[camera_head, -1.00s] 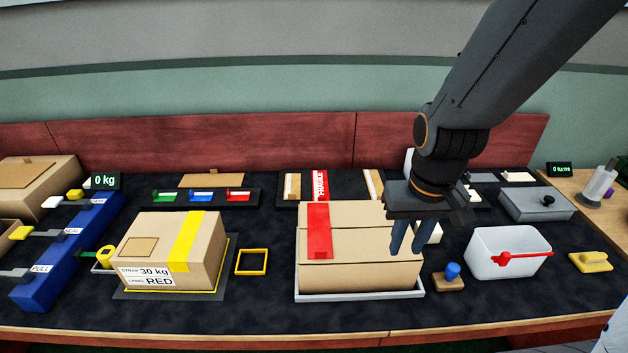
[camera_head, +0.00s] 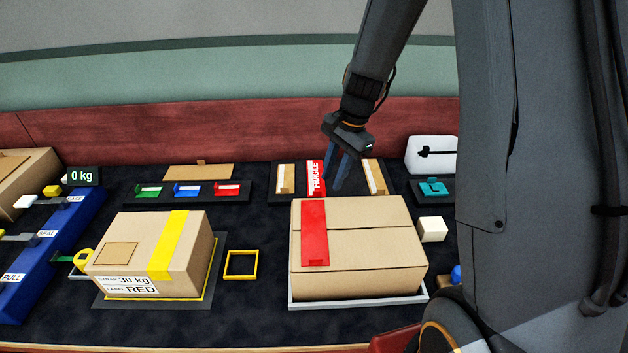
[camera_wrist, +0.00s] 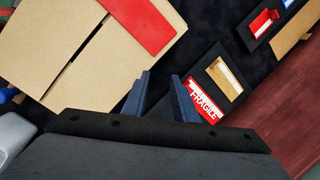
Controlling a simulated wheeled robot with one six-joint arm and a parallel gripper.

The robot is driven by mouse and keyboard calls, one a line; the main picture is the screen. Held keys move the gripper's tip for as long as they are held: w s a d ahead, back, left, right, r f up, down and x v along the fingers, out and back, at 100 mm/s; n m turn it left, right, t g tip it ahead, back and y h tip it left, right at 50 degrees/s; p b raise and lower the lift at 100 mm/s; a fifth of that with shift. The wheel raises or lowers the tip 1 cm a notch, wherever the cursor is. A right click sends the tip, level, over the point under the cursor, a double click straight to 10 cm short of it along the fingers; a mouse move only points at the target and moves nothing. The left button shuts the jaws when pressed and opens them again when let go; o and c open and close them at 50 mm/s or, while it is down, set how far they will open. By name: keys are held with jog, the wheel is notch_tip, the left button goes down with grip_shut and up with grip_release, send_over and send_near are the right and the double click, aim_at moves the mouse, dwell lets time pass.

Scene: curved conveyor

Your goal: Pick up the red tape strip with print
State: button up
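The red tape strip with white FRAGILE print (camera_head: 316,178) lies on a dark tray behind the right-hand box, between two brown strips. It also shows in the wrist view (camera_wrist: 204,101), just right of my fingers. My gripper (camera_head: 338,186) points down just right of the strip in the head view, its blue fingers apart with nothing seen between them. In the wrist view the fingers (camera_wrist: 160,88) are spread, and the right finger overlaps the strip's near end. I cannot tell whether it touches. A plain red strip (camera_head: 315,232) lies on the right-hand box (camera_head: 375,248).
The right-hand box stands on a white-edged tray (camera_head: 360,302) in front of the dark strip tray (camera_head: 349,199). A box with yellow tape (camera_head: 128,240) is at the left. A rack with coloured pieces (camera_head: 240,199) stands left of the strip tray. My arm hides the right side.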

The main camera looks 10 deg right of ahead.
aim_at(320, 187)
jog(key=w+d+f+m+y, duration=0.2)
jog(key=w+f+m, duration=0.45)
jog(key=w, duration=0.35)
jog(key=shift+m, duration=0.45)
jog(key=shift+w+p+x, duration=0.2)
jog(key=shift+p+x, duration=1.05)
jog(key=shift+x, duration=2.5)
grip_shut()
